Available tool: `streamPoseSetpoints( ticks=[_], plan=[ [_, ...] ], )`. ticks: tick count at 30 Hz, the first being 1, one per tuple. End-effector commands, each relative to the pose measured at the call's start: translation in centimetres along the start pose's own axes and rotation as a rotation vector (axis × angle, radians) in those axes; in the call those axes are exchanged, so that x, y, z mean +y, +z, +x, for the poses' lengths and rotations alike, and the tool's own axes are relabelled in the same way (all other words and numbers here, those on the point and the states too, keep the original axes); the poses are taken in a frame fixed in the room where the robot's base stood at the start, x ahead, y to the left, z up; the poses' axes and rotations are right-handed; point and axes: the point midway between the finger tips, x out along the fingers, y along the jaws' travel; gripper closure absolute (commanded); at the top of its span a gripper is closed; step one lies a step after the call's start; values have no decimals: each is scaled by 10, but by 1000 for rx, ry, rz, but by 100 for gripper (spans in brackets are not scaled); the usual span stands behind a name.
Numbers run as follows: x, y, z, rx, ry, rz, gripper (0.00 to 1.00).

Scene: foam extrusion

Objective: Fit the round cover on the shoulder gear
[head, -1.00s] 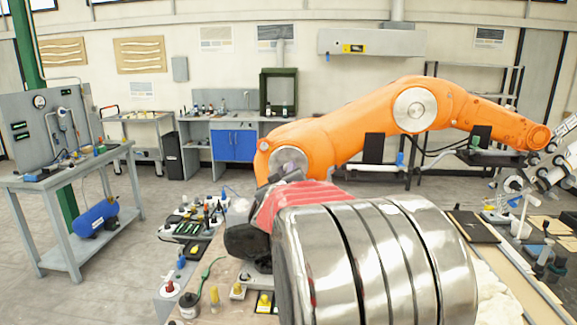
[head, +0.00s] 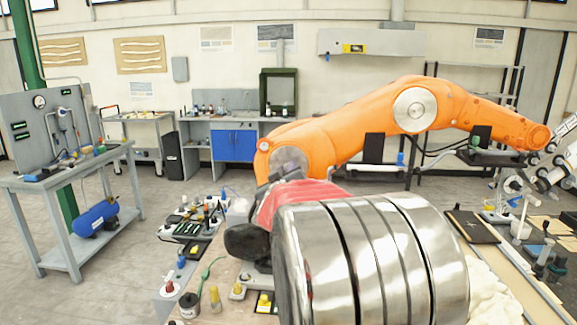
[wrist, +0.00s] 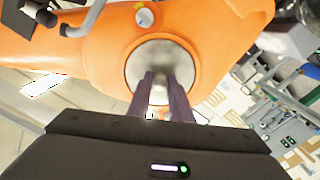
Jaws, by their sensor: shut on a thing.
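The orange robot arm (head: 345,135) stands across the bench in the head view and fills the upper part of the wrist view (wrist: 222,40). A round grey metal disc, which looks like the round cover (wrist: 135,68), lies at the orange joint in the wrist view. My gripper (wrist: 160,80) reaches over the disc with its two dark fingers, close together and shut on its middle. A small bright part shows between the fingers. I cannot tell whether the disc is fully seated. The shoulder gear is not visible. In the head view the shoulder joint (head: 288,160) is partly hidden by my arm.
Bottles and small parts crowd the bench left of my arm, with a yellow-capped bottle (head: 214,298) in front. Cream foam (head: 492,293) lies at the right. A dark flat plate (head: 472,227) lies farther back. A workbench with a blue tank (head: 97,218) stands left.

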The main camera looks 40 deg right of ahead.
Motion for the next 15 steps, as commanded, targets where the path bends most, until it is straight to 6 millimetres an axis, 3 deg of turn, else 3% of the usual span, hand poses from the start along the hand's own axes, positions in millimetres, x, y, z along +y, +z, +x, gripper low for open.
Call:
streamPoseSetpoints(
  ticks=[2, 3, 11, 15],
  plan=[
    [0, 0, 0, 0, 1, 0, 100],
    [0, 0, 0, 0, 1, 0, 79],
    [0, 0, 0, 0, 0, 0, 61],
    [0, 0, 0, 0, 0, 0, 59]
  ],
)
